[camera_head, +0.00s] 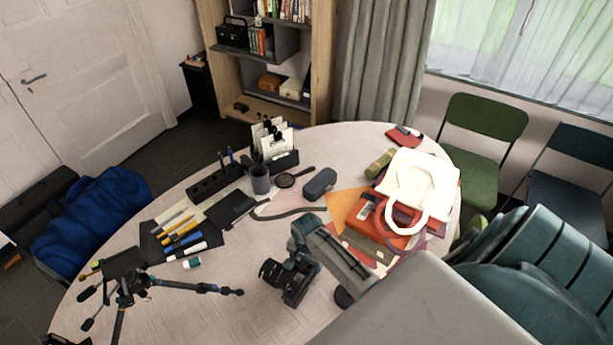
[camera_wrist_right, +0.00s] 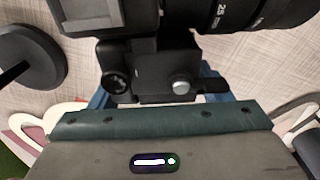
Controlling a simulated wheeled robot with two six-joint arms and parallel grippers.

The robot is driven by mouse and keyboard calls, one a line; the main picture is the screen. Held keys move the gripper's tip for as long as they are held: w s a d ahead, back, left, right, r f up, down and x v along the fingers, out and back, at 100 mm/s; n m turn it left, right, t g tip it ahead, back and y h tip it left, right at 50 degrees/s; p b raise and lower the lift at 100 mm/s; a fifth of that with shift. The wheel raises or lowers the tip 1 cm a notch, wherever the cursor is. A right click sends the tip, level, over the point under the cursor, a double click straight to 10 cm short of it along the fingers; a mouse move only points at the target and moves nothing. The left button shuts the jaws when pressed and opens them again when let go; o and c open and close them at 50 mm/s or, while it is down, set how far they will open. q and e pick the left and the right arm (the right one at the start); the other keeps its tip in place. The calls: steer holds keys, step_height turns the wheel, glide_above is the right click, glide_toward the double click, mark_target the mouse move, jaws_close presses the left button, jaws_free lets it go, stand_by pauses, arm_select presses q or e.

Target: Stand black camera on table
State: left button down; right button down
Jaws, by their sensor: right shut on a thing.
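The black camera (camera_head: 290,281) is over the front middle of the round table (camera_head: 215,300), with its lens toward the left. My right gripper (camera_head: 300,256) reaches down to it and is shut on it. In the right wrist view the camera (camera_wrist_right: 180,20) fills the top, with part of its lens at the upper right. The blue fingers of the gripper (camera_wrist_right: 155,92) close around the dark mount piece at its base. I cannot tell whether the camera touches the table. My left gripper is not in view.
A black tripod (camera_head: 130,282) stands at the left front, one leg stretched toward the camera. A red box (camera_head: 365,217) is at the right. Bare tabletop lies between tripod and camera.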

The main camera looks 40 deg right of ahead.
steer(key=shift+c, duration=2.2)
jaws_free()
steer(key=shift+s+a+f, duration=0.1)
steer(key=shift+s+f, duration=0.3)
steer(key=shift+f, duration=0.25)
steer(key=o, duration=0.3)
steer(key=shift+w, duration=0.25)
steer(key=shift+r, duration=0.1)
steer(key=shift+r, duration=0.25)
step_height(320, 180, up, 12)
steer(key=b, duration=0.3)
steer(key=shift+f, duration=0.25)
steer(key=shift+r, duration=0.75)
